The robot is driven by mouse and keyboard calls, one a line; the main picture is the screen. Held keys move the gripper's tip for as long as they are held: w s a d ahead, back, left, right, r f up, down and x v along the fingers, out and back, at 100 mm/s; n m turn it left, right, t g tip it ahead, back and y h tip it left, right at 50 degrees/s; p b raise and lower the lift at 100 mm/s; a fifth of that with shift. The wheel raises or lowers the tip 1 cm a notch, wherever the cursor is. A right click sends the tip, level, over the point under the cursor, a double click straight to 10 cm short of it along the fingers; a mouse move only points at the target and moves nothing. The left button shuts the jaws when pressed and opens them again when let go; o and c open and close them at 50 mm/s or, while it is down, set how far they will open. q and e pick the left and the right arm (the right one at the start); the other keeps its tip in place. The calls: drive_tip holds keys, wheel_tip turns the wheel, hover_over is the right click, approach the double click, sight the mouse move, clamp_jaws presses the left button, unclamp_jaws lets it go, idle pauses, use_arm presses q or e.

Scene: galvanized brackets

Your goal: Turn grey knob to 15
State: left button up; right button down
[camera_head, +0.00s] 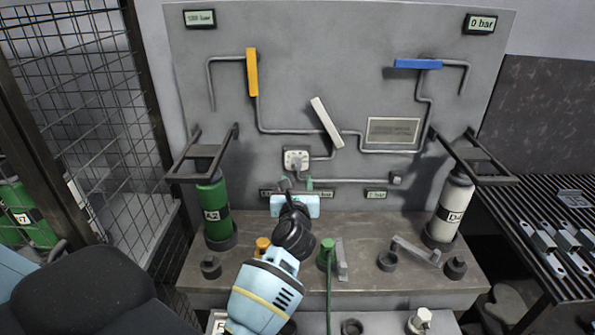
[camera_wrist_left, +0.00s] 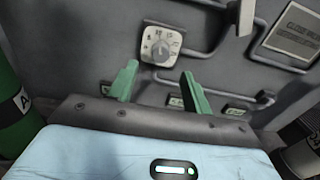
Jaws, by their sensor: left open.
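The grey knob (camera_head: 296,160) sits on a pale square dial plate on the grey panel, below the middle of the pipework. In the left wrist view the knob (camera_wrist_left: 160,48) is round, with marks around it too small to read, so I cannot tell its setting. My left gripper (camera_head: 297,184) is just below and in front of the knob. Its two green fingers are apart with nothing between them, and in the left wrist view the gripper (camera_wrist_left: 160,72) points up toward the dial, not touching it as far as I can see. My right gripper is not in view.
A yellow handle (camera_head: 252,72), a white handle (camera_head: 327,123) and a blue handle (camera_head: 418,64) stand on the panel's pipes. A green cylinder (camera_head: 213,213) and a white cylinder (camera_head: 453,212) flank the bench (camera_head: 365,226). Brackets (camera_head: 556,240) lie on the slatted right table.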

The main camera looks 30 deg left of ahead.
sight(296, 168)
use_arm(q)
drive_tip(key=x, duration=0.5)
drive_tip(key=shift+w+f, duration=0.1)
drive_tip(key=shift+w+a+b, duration=0.25)
drive_tip(key=shift+w+b, duration=0.05)
drive_tip(key=shift+w, duration=0.15)
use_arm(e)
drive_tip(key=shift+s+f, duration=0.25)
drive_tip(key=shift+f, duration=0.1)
use_arm(q)
drive_tip(key=c, duration=1)
drive_tip(key=shift+r+m+p, duration=0.3)
drive_tip(key=shift+m+p, duration=0.25)
drive_tip(key=shift+m, duration=0.15)
drive_tip(key=shift+m+p, duration=0.4)
drive_tip(key=shift+m, duration=0.3)
drive_tip(key=shift+f+m, duration=0.2)
drive_tip(key=shift+m, duration=2.2)
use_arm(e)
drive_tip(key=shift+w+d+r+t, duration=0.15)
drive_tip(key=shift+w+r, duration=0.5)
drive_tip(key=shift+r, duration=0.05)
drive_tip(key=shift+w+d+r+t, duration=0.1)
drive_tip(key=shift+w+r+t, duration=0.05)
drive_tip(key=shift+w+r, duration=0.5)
use_arm(q)
drive_tip(key=shift+m, duration=0.3)
